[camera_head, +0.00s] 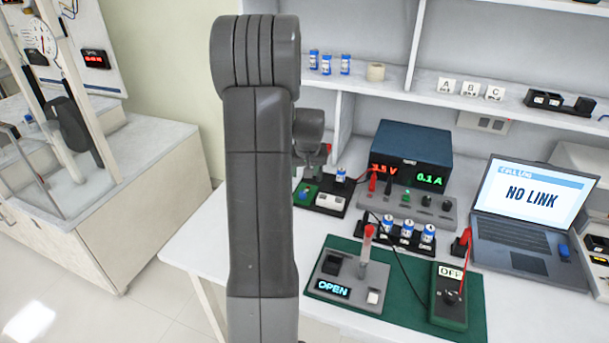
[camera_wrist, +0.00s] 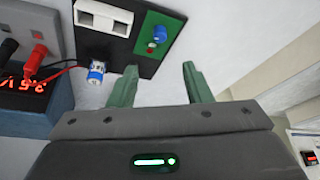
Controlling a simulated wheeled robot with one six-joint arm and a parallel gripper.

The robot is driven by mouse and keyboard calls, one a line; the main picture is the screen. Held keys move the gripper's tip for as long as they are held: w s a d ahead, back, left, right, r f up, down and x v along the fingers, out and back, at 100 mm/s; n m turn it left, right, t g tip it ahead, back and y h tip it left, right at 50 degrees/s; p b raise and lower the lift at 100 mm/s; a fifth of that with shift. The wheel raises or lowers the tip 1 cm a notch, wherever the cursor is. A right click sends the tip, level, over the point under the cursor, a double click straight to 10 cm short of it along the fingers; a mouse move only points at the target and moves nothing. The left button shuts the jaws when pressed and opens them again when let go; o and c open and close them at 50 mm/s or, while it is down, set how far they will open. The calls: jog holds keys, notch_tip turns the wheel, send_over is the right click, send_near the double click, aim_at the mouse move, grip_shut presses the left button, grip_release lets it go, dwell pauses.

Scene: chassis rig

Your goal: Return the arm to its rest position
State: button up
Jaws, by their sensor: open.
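My dark grey arm rises through the middle of the head view, hiding part of the bench behind it. My gripper (camera_wrist: 161,82) shows in the wrist view with its two green fingers apart and nothing between them. Past the fingertips is a black board (camera_wrist: 122,42) with a green module carrying a blue part and a red light. In the head view the fingers cannot be made out behind the arm.
The bench holds a power supply (camera_head: 411,157), a laptop (camera_head: 525,215) reading NO LINK, a cell holder (camera_head: 397,238) with 3 cells, and a green mat (camera_head: 400,322) with an OPEN fixture (camera_head: 345,278) and an OFF box (camera_head: 449,300). A shelf (camera_head: 455,100) stands behind. Floor is clear at left front.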

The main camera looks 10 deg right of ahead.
aim_at(302, 192)
dwell(0.3)
jog(key=p+x, duration=0.1)
jog(key=x, duration=1.2)
jog(key=shift+d+f, duration=0.1)
jog(key=shift+f, duration=0.25)
jog(key=shift+r, duration=0.1)
jog(key=b+v, duration=0.1)
jog(key=v, duration=1.2)
jog(key=p+x, duration=0.1)
jog(key=x, duration=1.2)
jog(key=shift+w+p, duration=0.1)
jog(key=shift+p, duration=0.35)
jog(key=shift+m+p, duration=0.4)
jog(key=shift+m, duration=0.1)
jog(key=shift+m+h, duration=0.4)
jog(key=shift+m, duration=0.3)
